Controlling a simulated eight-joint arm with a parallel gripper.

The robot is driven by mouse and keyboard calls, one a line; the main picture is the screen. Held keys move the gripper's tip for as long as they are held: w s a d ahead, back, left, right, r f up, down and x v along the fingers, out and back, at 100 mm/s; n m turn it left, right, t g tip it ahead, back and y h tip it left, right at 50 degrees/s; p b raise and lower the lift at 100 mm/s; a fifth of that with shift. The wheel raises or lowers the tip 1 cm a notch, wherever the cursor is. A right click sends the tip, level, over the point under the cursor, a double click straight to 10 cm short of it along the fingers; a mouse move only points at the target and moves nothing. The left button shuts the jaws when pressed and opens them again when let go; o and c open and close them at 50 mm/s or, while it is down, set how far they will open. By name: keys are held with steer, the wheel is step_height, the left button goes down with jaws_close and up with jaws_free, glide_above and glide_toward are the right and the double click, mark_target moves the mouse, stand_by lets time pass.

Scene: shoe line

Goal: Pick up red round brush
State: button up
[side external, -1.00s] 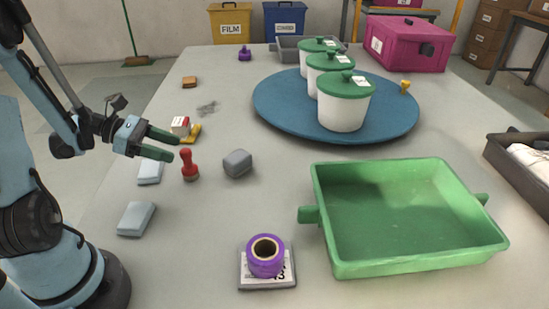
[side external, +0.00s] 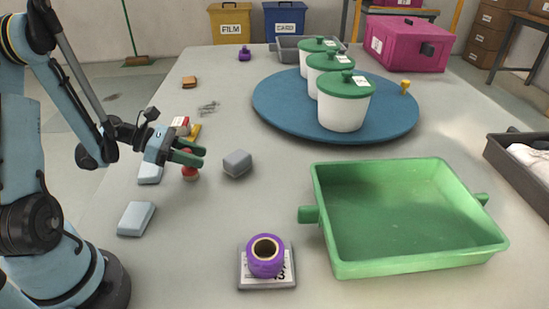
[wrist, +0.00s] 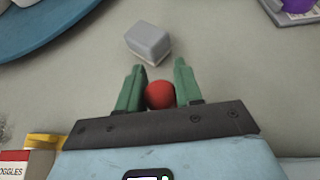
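The red round brush (side external: 190,173) stands upright on the table, its upper part partly hidden by my gripper in the side view.
A grey block (side external: 237,163) lies just right of the brush. Pale blue blocks (side external: 136,218) lie nearby, and a yellow item (side external: 195,131) lies behind. A green tray (side external: 405,265) is at right, purple tape (side external: 265,262) in front, and a blue turntable (side external: 275,108) with white tubs behind.

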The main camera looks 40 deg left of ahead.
steer(key=c, duration=0.5)
steer(key=shift+c, duration=0.2)
steer(key=shift+r, duration=0.15)
